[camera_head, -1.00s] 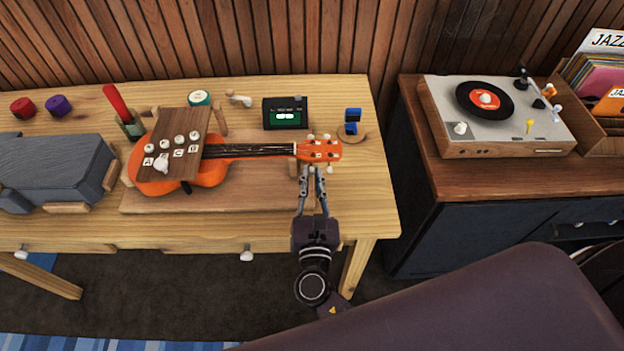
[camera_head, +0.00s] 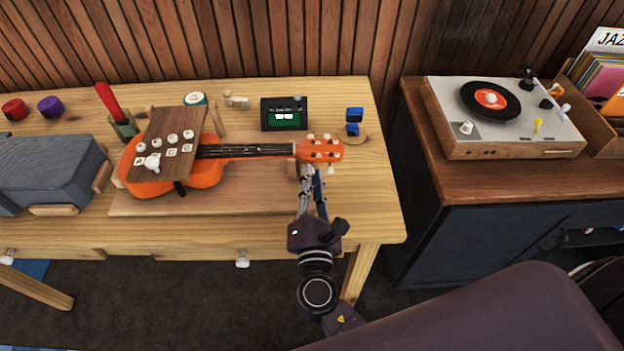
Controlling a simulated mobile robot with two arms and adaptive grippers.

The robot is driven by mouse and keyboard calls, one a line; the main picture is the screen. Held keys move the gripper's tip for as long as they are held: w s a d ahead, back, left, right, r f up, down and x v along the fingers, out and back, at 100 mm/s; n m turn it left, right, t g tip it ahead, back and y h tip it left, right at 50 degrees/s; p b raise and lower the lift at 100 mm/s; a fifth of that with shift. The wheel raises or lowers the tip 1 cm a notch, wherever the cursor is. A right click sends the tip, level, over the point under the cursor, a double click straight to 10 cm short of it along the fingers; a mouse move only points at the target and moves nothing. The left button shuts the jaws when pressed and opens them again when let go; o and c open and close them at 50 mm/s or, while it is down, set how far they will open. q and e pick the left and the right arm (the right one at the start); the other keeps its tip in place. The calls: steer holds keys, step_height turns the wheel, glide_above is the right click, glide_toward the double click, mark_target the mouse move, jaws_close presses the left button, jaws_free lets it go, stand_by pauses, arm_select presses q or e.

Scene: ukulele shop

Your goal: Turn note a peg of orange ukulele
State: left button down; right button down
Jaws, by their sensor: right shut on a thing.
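The orange ukulele (camera_head: 205,175) lies on the workbench, its headstock (camera_head: 320,151) pointing right. White pegs stick out along both long sides of the headstock. My right gripper (camera_head: 311,171) comes up from below and is shut at the near side of the headstock, on the near peg closest to the neck. Its fingers mostly hide that peg. The other near peg (camera_head: 331,169) stands free just right of the fingers. A dark tuner (camera_head: 284,114) with a lit green screen stands behind the neck; its text is too small to read. My left gripper is out of view.
A brown board (camera_head: 166,130) with white knobs and letter tiles lies over the ukulele's body. A grey case (camera_head: 45,168) is at left, a record player (camera_head: 500,115) on the right cabinet.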

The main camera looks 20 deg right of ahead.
stand_by(0.3)
steer(key=c, duration=2.2)
jaws_free()
steer(key=v, duration=1.2)
